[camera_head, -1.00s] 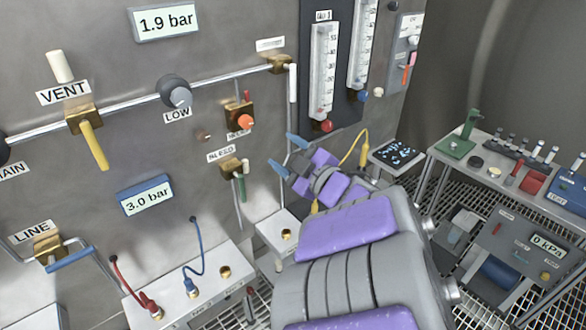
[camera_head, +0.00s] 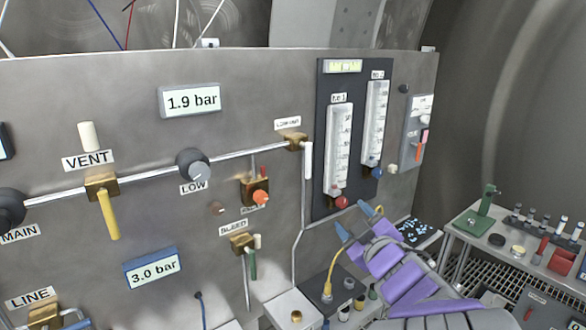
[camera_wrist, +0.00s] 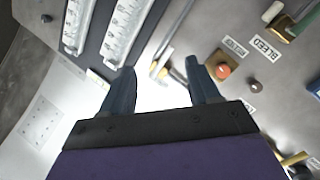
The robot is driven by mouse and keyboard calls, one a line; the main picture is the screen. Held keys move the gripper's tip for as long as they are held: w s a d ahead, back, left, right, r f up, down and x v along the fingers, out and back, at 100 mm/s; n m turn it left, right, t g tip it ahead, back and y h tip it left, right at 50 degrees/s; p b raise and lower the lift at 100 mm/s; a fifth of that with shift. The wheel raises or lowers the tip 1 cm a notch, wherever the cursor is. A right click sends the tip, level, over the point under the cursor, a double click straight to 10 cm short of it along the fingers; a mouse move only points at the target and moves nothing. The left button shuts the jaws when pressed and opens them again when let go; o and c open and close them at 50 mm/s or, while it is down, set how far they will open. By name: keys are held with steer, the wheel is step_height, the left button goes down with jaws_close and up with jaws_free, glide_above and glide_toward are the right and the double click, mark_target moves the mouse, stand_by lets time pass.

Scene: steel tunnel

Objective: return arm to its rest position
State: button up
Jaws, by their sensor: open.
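My gripper (camera_head: 355,222) is at the lower right of the head view, in front of the panel and just below the flow tubes. Its two blue-grey fingers are apart with nothing between them. My purple and grey arm runs from it to the bottom right edge. In the wrist view my gripper (camera_wrist: 163,88) also shows open and empty, with the panel beyond it. The lower part of my arm is out of the picture.
The panel carries a white flow tube (camera_head: 339,150), a red knob (camera_head: 341,202), an orange knob (camera_head: 260,197), a green bleed handle (camera_head: 253,264) and a yellow vent handle (camera_head: 108,214). A bench with a green stand (camera_head: 487,203) is at right.

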steer(key=s+d+f+m+g+h, duration=0.35)
steer(key=d+m+h, duration=0.25)
steer(key=d, duration=0.3)
steer(key=s+f+m+g+h, duration=0.1)
steer(key=s+f+m+g, duration=0.25)
steer(key=s+f, duration=0.35)
steer(key=s+a+f+g+y, duration=0.1)
steer(key=s+a+f+g, duration=0.1)
steer(key=s, duration=0.7)
steer(key=s+a+f+g+y, duration=0.1)
steer(key=s+a+f+g, duration=0.2)
steer(key=s+g, duration=0.3)
steer(key=s+a+f+m+g+y, duration=0.1)
steer(key=s+a+f+g, duration=0.2)
steer(key=s, duration=1)
steer(key=shift+a+f+g, duration=0.15)
steer(key=shift+a+g, duration=0.25)
steer(key=shift+a, duration=0.05)
steer(key=shift+a, duration=0.25)
steer(key=shift+d, duration=0.1)
steer(key=shift+w, duration=0.1)
